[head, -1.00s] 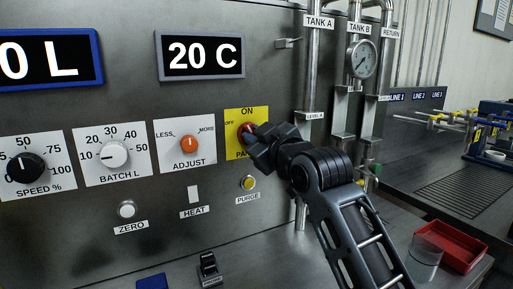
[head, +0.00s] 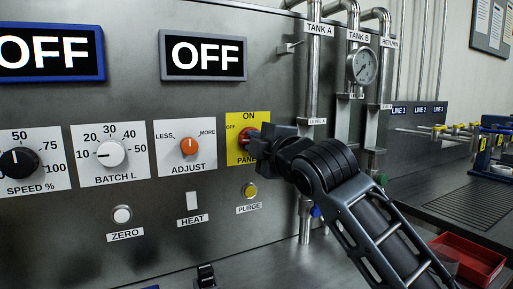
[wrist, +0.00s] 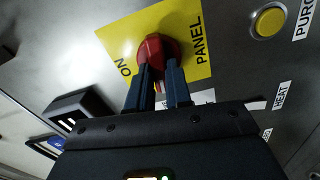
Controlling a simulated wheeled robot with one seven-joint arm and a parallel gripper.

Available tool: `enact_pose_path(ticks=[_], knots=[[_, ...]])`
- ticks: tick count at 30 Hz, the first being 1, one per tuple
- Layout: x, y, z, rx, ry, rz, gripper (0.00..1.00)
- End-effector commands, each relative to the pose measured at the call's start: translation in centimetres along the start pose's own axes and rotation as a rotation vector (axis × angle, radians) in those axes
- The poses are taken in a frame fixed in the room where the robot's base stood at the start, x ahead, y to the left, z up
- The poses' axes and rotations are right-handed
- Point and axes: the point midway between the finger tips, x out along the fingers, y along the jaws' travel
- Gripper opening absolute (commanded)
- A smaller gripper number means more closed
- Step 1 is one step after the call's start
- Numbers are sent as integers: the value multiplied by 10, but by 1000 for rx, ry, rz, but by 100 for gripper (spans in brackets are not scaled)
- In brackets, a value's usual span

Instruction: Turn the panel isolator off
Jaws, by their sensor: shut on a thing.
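The panel isolator is a red knob (wrist: 154,50) on a yellow plate (head: 238,152) marked ON at the top, OFF at the left and PANEL below. In the head view my gripper (head: 262,142) covers most of the knob and part of the plate. In the wrist view my gripper (wrist: 160,78) has its two blue fingers closed on the red knob from either side. Both displays, the left display (head: 48,52) and the right display (head: 203,55), read OFF.
Left of the isolator are the orange ADJUST knob (head: 188,146), the BATCH L dial (head: 110,153) and the SPEED % dial (head: 19,162). A yellow PURGE button (head: 249,190) sits just below. Vertical pipes (head: 312,70) and a gauge (head: 362,67) stand to the right. A red tray (head: 468,262) lies lower right.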

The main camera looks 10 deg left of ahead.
Motion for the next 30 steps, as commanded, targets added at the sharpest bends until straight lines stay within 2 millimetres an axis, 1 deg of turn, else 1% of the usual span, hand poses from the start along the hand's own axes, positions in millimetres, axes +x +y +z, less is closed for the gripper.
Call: enact_pose_path(ticks=[3,9,15,27,28,30], knots=[[0,-3,0,-66,0,-2,0],[0,-3,0,-140,1,-3,0],[0,-3,0,-171,2,-4,0],[0,-4,-1,-176,2,-4,0],[0,-4,-1,-176,2,-4,21],[0,-4,-1,-176,2,-4,28]])
